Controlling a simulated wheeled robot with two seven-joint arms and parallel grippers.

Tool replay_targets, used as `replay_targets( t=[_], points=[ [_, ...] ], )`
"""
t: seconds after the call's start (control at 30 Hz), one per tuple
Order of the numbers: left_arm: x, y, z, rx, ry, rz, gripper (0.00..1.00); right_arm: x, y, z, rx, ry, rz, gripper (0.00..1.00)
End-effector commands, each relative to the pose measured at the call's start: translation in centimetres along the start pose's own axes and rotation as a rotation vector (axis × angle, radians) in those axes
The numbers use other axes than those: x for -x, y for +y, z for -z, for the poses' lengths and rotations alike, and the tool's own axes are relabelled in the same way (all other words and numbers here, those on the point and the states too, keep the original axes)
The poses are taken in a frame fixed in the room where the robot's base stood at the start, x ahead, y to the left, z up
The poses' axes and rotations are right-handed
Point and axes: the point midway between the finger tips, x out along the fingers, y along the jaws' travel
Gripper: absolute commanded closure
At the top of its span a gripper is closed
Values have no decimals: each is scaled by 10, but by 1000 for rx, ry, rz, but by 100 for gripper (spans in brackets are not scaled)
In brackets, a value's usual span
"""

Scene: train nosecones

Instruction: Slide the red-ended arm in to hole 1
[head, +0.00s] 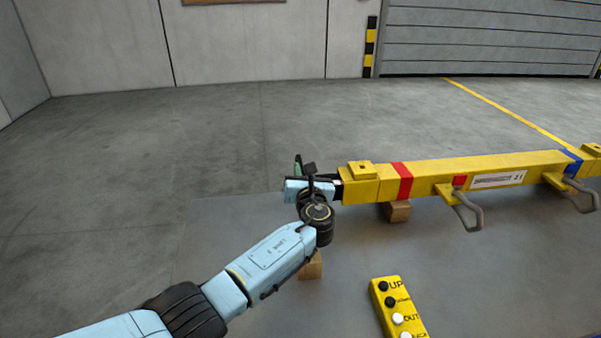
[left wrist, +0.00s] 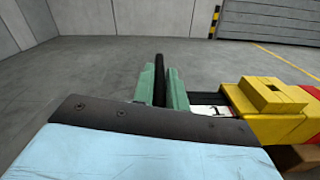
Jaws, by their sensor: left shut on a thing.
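The yellow beam (head: 440,178) lies across the right half of the head view, with a red band (head: 402,181) near its left end and a blue band (head: 571,163) near its right. Its left end also shows in the left wrist view (left wrist: 270,98). My left gripper (head: 304,168) is at this red-banded end. In the left wrist view its green fingers (left wrist: 161,88) are closed on a dark upright bar (left wrist: 159,80), just left of the yellow block. No hole marked 1 is visible. My right gripper is out of view.
Wooden blocks (head: 398,211) sit under the beam, with another block (head: 311,266) behind my left forearm. Grey metal loops (head: 470,214) hang from the beam's near side. A yellow button box (head: 399,307) is at the bottom. The floor to the left is clear.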

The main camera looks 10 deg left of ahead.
Motion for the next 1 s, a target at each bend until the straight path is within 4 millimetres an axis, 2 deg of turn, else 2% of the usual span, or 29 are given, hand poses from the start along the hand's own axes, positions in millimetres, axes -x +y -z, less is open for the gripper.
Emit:
replay_targets(
  t=[0.07, 0.1, 0.23, 0.5, 0.67, 0.87, 1.0],
  points=[
    [2, -5, -3, 1, -5, 13, 100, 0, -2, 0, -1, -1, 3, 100],
    [2, -5, -3, 1, -5, 13, 81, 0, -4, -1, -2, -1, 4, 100],
    [1, -4, -3, 2, -4, 11, 66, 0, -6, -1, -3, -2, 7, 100],
    [1, -2, -1, 2, -2, 6, 66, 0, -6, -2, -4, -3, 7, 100],
    [11, -2, -2, 2, -1, 7, 66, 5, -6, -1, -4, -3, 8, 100],
    [45, -1, -2, 4, 0, 8, 66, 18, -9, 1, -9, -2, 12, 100],
    [76, -2, -2, 3, -1, 9, 66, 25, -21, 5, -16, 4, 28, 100]
  ],
)
